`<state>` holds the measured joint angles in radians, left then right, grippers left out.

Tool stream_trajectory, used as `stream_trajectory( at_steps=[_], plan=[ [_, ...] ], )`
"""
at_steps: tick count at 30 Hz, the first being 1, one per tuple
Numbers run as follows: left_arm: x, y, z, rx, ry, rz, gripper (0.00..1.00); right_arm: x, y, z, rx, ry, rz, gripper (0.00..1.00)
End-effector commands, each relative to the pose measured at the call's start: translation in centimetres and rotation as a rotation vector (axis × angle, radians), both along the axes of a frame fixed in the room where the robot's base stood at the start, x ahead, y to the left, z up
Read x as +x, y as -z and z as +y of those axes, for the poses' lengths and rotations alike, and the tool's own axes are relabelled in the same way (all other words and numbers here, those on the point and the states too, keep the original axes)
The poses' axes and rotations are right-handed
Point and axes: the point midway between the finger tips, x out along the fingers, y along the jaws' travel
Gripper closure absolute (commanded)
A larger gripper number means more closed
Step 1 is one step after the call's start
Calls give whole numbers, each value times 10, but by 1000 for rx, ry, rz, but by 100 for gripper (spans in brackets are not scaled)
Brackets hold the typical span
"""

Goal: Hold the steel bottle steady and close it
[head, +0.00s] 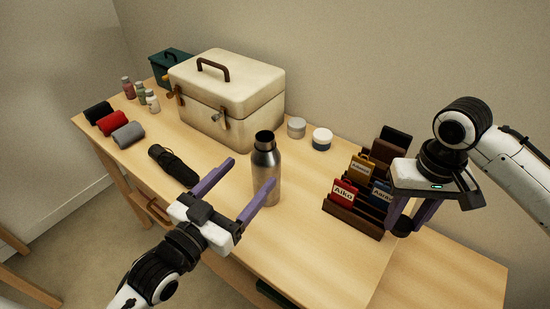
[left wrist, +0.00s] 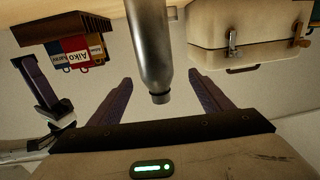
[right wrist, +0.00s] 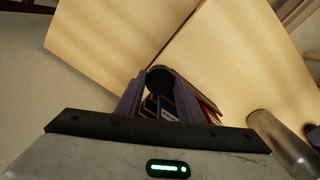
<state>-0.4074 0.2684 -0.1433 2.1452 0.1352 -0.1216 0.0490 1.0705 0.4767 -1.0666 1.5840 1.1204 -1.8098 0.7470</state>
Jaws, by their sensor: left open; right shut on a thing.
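The steel bottle (head: 267,178) stands upright on the table with a dark, open-looking mouth. It also shows in the left wrist view (left wrist: 150,45). My left gripper (head: 254,171) is open at the bottle, its right finger overlapping the bottle in the head view. In the left wrist view the bottle lies between the fingers (left wrist: 160,85) with a gap on each side. My right gripper (head: 404,224) is at the right, beside the card rack. It is shut on a small black round thing (right wrist: 159,78), seemingly the bottle's cap; the fingers partly hide it.
A wooden rack (head: 350,220) of labelled cards stands between the bottle and my right gripper. A cream case (head: 228,100) and two small tins (head: 321,139) stand behind. A black folded umbrella (head: 172,165), rolled cloths (head: 112,123) and small bottles (head: 140,92) lie left. The table's front middle is clear.

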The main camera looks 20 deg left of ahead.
Motion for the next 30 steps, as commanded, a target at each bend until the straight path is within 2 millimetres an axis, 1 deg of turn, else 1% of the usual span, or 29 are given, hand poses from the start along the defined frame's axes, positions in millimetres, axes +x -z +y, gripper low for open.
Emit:
stream_trajectory(
  at_steps=[8, 11, 18, 21, 24, 30],
  plan=[
    [1, 1, 0, 0, 0, 1, 28, 0, 0, 0, 0, 1, 0, 86],
    [9, 0, -2, 0, -1, -1, 28, 0, -1, 0, 0, 1, 0, 86],
    [49, -1, -13, -1, 0, -2, 28, 0, -2, 0, 0, 1, 0, 86],
    [60, 1, -16, 0, -1, 0, 28, 0, -2, 0, 0, 1, 0, 86],
    [65, 1, -18, 0, 0, 0, 28, 0, -2, 0, 0, 1, 0, 86],
    [66, 1, -18, 0, 0, 2, 28, 0, -1, 0, 0, 1, 0, 86]
  ],
)
